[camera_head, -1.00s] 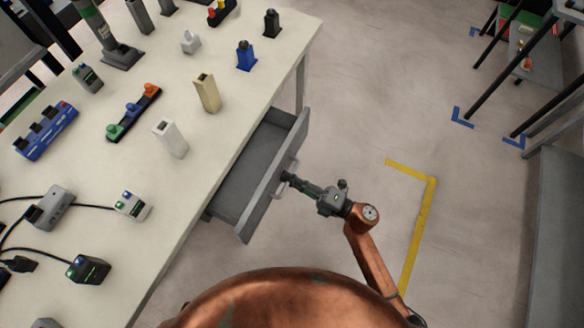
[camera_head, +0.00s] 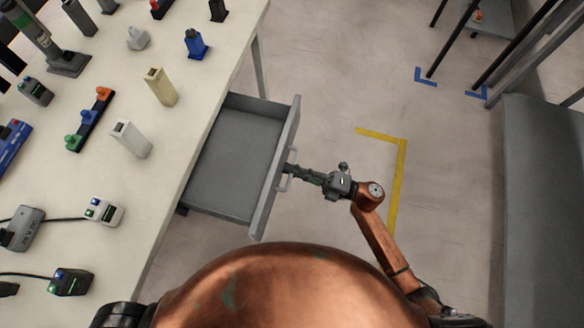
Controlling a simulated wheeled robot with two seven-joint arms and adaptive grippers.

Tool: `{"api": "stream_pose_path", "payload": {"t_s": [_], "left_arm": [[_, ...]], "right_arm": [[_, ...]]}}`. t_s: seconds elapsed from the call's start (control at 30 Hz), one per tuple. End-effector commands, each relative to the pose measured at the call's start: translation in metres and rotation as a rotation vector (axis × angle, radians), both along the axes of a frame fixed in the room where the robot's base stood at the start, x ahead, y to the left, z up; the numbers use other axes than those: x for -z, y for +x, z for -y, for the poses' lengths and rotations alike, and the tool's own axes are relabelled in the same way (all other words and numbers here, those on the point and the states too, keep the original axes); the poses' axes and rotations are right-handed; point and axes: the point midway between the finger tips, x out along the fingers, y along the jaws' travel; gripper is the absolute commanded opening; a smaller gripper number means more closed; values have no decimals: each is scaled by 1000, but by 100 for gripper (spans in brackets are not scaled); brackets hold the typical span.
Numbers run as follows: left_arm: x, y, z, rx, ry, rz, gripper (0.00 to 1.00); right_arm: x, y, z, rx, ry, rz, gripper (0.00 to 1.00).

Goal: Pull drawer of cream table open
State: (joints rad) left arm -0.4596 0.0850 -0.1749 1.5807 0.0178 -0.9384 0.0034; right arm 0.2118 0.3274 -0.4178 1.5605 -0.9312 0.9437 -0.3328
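The cream table (camera_head: 175,195) fills the left of the head view. Its grey drawer (camera_head: 235,160) is pulled well out on the table's right side, and its empty inside shows. The drawer's light handle (camera_head: 286,181) is on its front panel. My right gripper (camera_head: 291,172) is at the handle, reaching in from the right. Its fingertips appear to meet the handle, but they are too small to tell whether they are closed around it. My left gripper is out of view.
On the tabletop are a white block (camera_head: 131,138), a cream block (camera_head: 160,87), a blue item (camera_head: 196,44) and several small devices. Open floor with yellow tape (camera_head: 402,165) lies right of the drawer. A grey cabinet (camera_head: 540,190) stands at the far right.

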Motion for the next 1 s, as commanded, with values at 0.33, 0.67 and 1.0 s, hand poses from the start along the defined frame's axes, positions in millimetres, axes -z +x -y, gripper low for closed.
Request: {"api": "stream_pose_path", "payload": {"t_s": [0.33, 0.67, 1.0], "left_arm": [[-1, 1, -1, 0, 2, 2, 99], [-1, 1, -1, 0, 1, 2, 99], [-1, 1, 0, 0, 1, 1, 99]], "right_arm": [[0, 0, 1, 2, -1, -1, 16], [9, -9, 39, 3, -6, -2, 16], [21, -23, 101, 3, -4, -2, 16]]}}
